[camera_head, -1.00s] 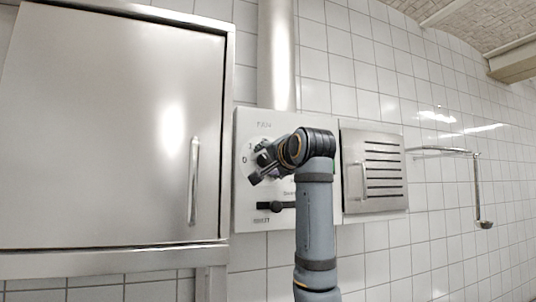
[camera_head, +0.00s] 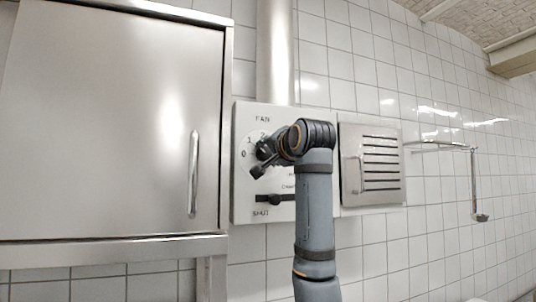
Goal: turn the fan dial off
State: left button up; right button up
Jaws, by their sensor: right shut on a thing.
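The fan dial (camera_head: 262,141) is on the white control panel (camera_head: 243,205) on the tiled wall, under the word FAN. The marks 0 and 1 show at its left side. My right gripper (camera_head: 262,158) is at the dial, shut on it, with my grey arm rising from below and covering the dial's right part. The dial's pointer is mostly hidden, so its exact setting cannot be told. My left gripper is not in view.
A black slider (camera_head: 272,200) marked SHUT sits low on the panel, just below my gripper. A steel cabinet (camera_head: 105,120) with a vertical handle is at left. A louvred vent (camera_head: 372,165) is right of the panel. A ladle (camera_head: 478,190) hangs farther right.

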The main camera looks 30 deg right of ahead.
jog(key=shift+n, duration=1.1)
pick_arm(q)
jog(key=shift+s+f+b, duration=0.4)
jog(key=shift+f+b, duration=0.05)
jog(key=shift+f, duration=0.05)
pick_arm(e)
jog(key=n, duration=0.5)
jog(key=shift+f+n, duration=0.1)
jog(key=shift+n, duration=0.3)
jog(key=shift+a, duration=0.1)
jog(key=o, duration=1.2)
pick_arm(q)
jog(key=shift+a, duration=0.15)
